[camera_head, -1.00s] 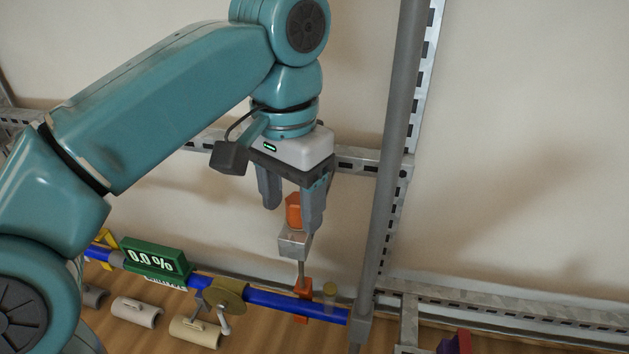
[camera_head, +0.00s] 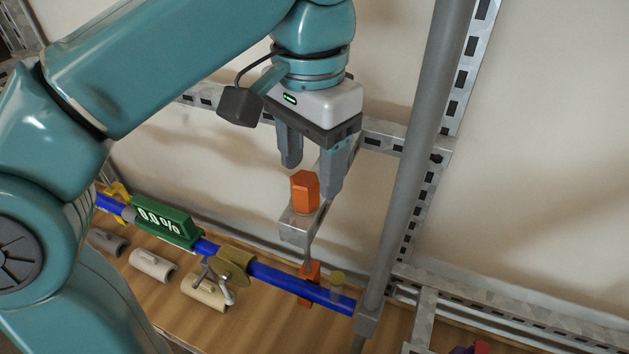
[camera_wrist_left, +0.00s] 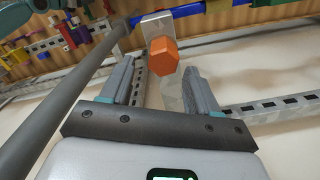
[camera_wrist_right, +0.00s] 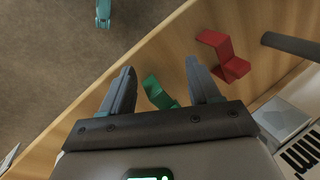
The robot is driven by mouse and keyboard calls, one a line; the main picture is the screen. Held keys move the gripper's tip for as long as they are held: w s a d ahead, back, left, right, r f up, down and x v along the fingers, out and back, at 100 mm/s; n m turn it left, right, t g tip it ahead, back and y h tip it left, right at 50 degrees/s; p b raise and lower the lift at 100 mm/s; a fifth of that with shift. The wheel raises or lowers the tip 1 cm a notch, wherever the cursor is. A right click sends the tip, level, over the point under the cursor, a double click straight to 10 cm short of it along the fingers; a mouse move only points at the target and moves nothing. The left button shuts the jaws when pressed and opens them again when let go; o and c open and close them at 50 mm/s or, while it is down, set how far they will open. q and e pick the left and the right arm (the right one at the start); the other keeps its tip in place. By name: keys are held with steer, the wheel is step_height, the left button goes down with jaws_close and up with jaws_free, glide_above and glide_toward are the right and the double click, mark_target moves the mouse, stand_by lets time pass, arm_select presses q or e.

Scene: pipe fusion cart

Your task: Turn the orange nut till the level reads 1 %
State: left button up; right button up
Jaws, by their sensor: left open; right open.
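The orange nut (camera_head: 305,191) is a hexagonal block on top of a grey metal bracket (camera_head: 297,227) above the blue pipe. My left gripper (camera_head: 310,180) is open just above the nut, its fingers pointing down. In the left wrist view the nut (camera_wrist_left: 163,55) lies ahead of the open fingertips, not between them. The green level display (camera_head: 165,223) on the blue pipe reads 0.0 %. My right gripper (camera_wrist_right: 160,75) is open and shows only in its own wrist view, over a green bracket-shaped piece (camera_wrist_right: 158,92).
A grey upright post (camera_head: 415,150) stands right of the nut. The blue pipe (camera_head: 300,287) carries an olive clamp (camera_head: 233,262) and an orange block (camera_head: 309,283). Pipe pieces (camera_head: 152,265) lie on the wooden surface. A red bracket piece (camera_wrist_right: 224,55) lies near the right gripper.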

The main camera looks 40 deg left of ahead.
mark_target(307, 174)
arm_select(q)
steer(key=f, duration=0.1)
steer(key=a+f, duration=0.1)
steer(key=shift+a+f, duration=0.1)
steer(key=shift+f, duration=0.2)
steer(key=shift+s+d, duration=0.65)
steer(key=shift+s, duration=0.2)
steer(key=shift+w+d, duration=0.1)
steer(key=shift+w, duration=0.1)
steer(key=shift+w+a+f, duration=0.3)
steer(key=shift+w+a, duration=0.25)
steer(key=shift+w, duration=0.2)
steer(key=c, duration=0.4)
steer(key=shift+s+d+r, duration=0.1)
steer(key=shift+s, duration=0.05)
steer(key=c, duration=0.5)
steer(key=shift+s+d+r, duration=0.1)
steer(key=shift+s+d, duration=0.1)
steer(key=shift+c, duration=0.3)
steer(key=shift+a, duration=0.1)
